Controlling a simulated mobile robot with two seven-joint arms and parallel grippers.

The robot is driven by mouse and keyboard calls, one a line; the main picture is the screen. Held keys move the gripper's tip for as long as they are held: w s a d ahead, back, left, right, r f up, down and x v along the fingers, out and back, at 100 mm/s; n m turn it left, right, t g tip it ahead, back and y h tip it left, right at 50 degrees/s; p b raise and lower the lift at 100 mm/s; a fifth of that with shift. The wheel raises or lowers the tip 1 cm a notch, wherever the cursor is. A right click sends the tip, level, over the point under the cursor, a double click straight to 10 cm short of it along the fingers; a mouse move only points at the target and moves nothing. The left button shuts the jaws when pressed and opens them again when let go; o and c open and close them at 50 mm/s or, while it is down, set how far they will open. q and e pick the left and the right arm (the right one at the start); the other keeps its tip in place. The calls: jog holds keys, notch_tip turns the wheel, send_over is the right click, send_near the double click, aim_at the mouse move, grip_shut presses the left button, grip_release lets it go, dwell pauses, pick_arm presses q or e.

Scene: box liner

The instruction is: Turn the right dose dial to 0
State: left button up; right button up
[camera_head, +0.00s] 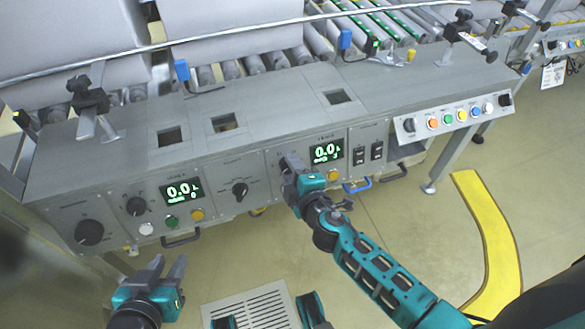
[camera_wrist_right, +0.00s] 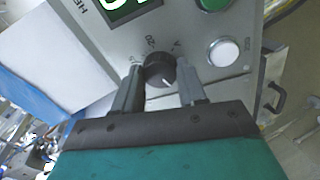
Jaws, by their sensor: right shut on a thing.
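The right dose dial (camera_wrist_right: 159,69) is a black knob with a white pointer line, seen between my right gripper's fingers in the right wrist view. The pointer angles toward the lower right of that picture. Scale marks, one reading 20, are printed around it. My right gripper (camera_wrist_right: 158,78) is shut on the dial, one finger on each side. In the head view my right gripper (camera_head: 287,161) is against the panel and hides the dial. The right display (camera_head: 326,151) beside it reads 0.0 in green. My left gripper (camera_head: 165,267) is open and empty, low in front of the panel.
The left display (camera_head: 182,191) also reads 0.0, with a black dial (camera_head: 136,206) beside it. A selector knob (camera_head: 239,190) sits mid-panel. A white button (camera_wrist_right: 223,52) is close to my right gripper.

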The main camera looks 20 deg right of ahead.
jog(key=n+p, duration=0.1)
jog(key=n, duration=0.3)
jog(key=shift+r+n, duration=0.15)
jog(key=shift+n, duration=0.15)
jog(key=shift+n+g+p, duration=0.3)
jog(key=shift+n+p, duration=0.35)
jog(key=shift+n, duration=0.55)
jog(key=shift+w, duration=0.1)
jog(key=o, duration=1.1)
jog(key=shift+c, duration=0.2)
jog(key=p+v, duration=0.1)
jog(key=v, duration=1.2)
jog(key=shift+d, duration=0.2)
